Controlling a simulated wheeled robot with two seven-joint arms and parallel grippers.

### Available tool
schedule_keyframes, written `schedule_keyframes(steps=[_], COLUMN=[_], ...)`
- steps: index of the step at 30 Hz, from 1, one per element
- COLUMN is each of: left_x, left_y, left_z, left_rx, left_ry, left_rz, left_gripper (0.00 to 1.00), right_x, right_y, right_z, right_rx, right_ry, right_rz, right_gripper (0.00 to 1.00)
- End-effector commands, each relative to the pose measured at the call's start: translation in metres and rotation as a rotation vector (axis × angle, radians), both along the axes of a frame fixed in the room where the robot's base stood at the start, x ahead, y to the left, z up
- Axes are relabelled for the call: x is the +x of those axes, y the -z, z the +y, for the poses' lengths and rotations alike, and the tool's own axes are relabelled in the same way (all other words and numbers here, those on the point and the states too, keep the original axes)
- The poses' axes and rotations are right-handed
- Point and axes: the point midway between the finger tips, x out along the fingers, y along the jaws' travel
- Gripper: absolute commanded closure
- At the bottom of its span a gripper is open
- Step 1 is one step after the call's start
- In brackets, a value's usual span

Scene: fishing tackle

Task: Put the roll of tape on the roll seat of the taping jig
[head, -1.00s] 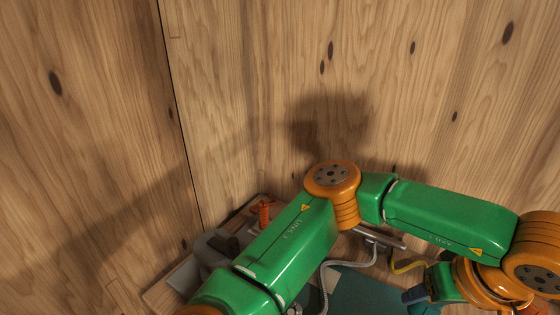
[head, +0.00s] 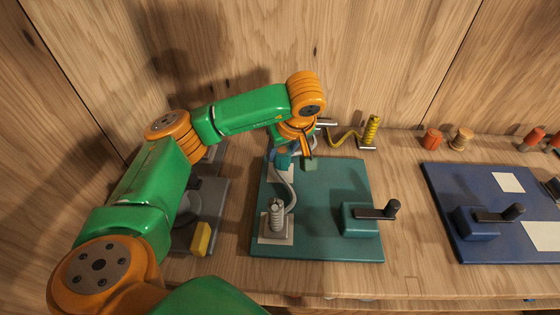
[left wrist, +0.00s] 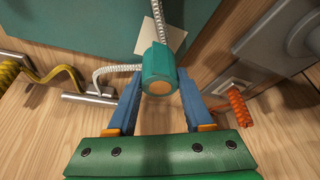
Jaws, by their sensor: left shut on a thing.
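My left gripper (head: 284,157) is shut on a teal roll-like piece, which I take to be the roll of tape (head: 284,161). In the left wrist view the roll (left wrist: 158,68) sits between the two blue fingers, with orange showing on its near face. It is over the back left corner of the teal board (head: 325,180), near a pale square patch (left wrist: 168,35). I cannot tell its height. The board carries a coiled grey post (head: 277,218) on a pale plate and a block with a dark handle (head: 362,219). Which part is the roll seat is unclear. My right gripper is out of view.
A pale braided cord (head: 290,190) runs from the grey post up toward my left gripper. A yellow coil (head: 372,130) stands behind the board, and an orange coil (left wrist: 236,105) shows beside the gripper. A blue board (head: 445,190) lies to the right.

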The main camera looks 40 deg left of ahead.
Motion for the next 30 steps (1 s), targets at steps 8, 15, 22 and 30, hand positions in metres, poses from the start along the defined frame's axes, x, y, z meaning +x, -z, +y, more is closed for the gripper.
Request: schedule_keyframes(steps=[8, 15, 22, 30], left_x=[0.001, 0.001, 0.001, 0.001], left_y=[0.035, 0.038, 0.037, 0.031], left_z=[0.004, 0.004, 0.004, 0.003], left_rx=[0.002, 0.0, 0.0, 0.0], left_ry=[0.0, 0.0, 0.0, 0.0], left_rz=[0.001, 0.001, 0.001, 0.0], left_gripper=[1.0, 1.0, 0.19, 0.19], right_x=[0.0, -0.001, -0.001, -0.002], right_y=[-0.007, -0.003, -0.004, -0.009], right_z=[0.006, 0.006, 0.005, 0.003], right_rx=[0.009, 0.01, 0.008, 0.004], right_ry=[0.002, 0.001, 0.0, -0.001], right_rz=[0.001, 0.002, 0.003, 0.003], right_gripper=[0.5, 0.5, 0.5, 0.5])
